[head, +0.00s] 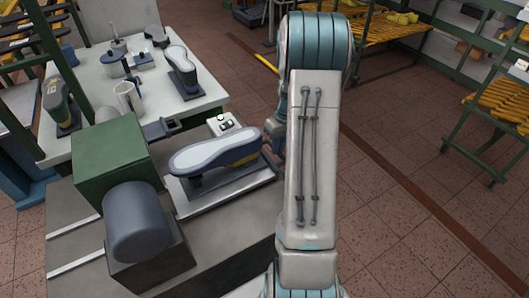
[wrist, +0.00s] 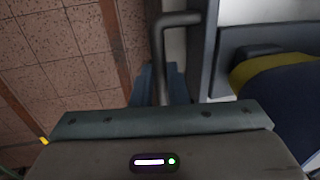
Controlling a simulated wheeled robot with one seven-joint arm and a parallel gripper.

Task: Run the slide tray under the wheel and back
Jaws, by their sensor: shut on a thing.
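The slide tray (head: 238,199) is a flat grey plate on the machine bed, just left of my arm. On it a shoe (head: 215,152) lies sole up, pale grey with dark and yellow sides. The shoe's side also shows at the right of the wrist view (wrist: 275,70). My gripper (wrist: 165,92) is shut on the tray's grey bar handle (wrist: 178,20) at the tray's right end. In the head view my arm hides most of the gripper. A dark grey drum (head: 136,222) sits beside a green housing (head: 110,155), left of the tray; I cannot tell whether it is the wheel.
A pale bench (head: 185,108) behind holds another sole-up shoe (head: 181,68) and several small tools. A small button box (head: 223,124) stands behind the tray. Racks with yellow shelves (head: 375,35) stand at the right. Tiled floor (head: 420,200) to the right is open.

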